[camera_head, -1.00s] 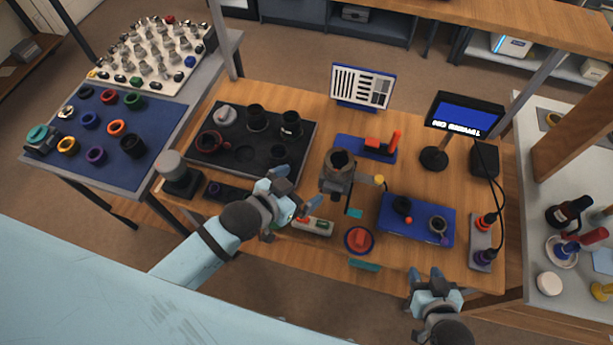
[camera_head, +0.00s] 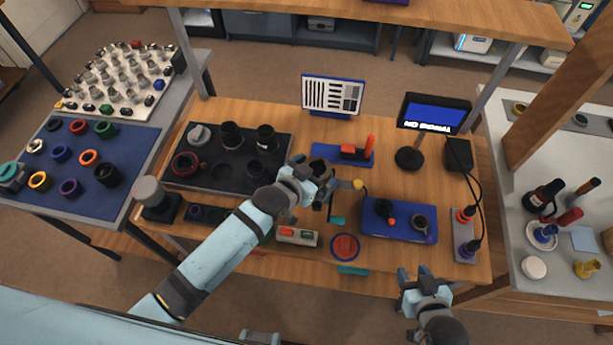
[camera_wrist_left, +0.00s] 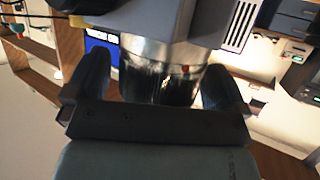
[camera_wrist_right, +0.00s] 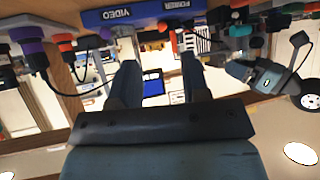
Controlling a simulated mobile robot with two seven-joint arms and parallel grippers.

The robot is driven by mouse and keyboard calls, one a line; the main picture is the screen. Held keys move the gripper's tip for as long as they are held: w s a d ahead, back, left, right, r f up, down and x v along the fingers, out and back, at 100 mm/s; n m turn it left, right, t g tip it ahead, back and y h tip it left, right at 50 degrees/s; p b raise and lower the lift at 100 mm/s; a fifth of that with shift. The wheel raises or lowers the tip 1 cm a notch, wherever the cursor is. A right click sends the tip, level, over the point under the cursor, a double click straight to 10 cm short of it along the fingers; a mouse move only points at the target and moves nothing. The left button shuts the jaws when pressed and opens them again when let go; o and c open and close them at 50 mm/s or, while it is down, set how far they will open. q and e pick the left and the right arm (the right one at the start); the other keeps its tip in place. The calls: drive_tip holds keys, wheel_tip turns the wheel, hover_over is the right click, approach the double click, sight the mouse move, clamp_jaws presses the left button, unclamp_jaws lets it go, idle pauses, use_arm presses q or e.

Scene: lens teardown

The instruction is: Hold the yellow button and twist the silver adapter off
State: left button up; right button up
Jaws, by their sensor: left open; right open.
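The yellow button (camera_head: 358,184) sticks out to the right of the grey holder in the middle of the table. My left gripper (camera_head: 318,172) is at this holder and covers most of it in the head view. In the left wrist view, a silver ring (camera_wrist_left: 158,50), likely the silver adapter, sits against a grey block, with a dark glossy barrel (camera_wrist_left: 160,86) on its near side. The open left fingers stand on either side of the barrel; I cannot tell whether they touch it. My right gripper (camera_head: 418,277) is open and empty at the table's front edge, away from the button.
A blue tray (camera_head: 375,228) with small parts lies right of the holder. A red round button (camera_head: 345,246) and a switch box (camera_head: 297,236) are in front. A dark tray (camera_head: 222,178) with lens parts is left. A monitor (camera_head: 433,113) stands behind right.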

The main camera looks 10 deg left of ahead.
use_arm(q)
drive_tip(key=shift+w+d, duration=0.1)
drive_tip(key=shift+w, duration=0.05)
drive_tip(key=shift+c, duration=0.2)
drive_tip(key=c, duration=0.9)
use_arm(e)
drive_tip(key=shift+c, duration=0.2)
clamp_jaws()
idle(0.6)
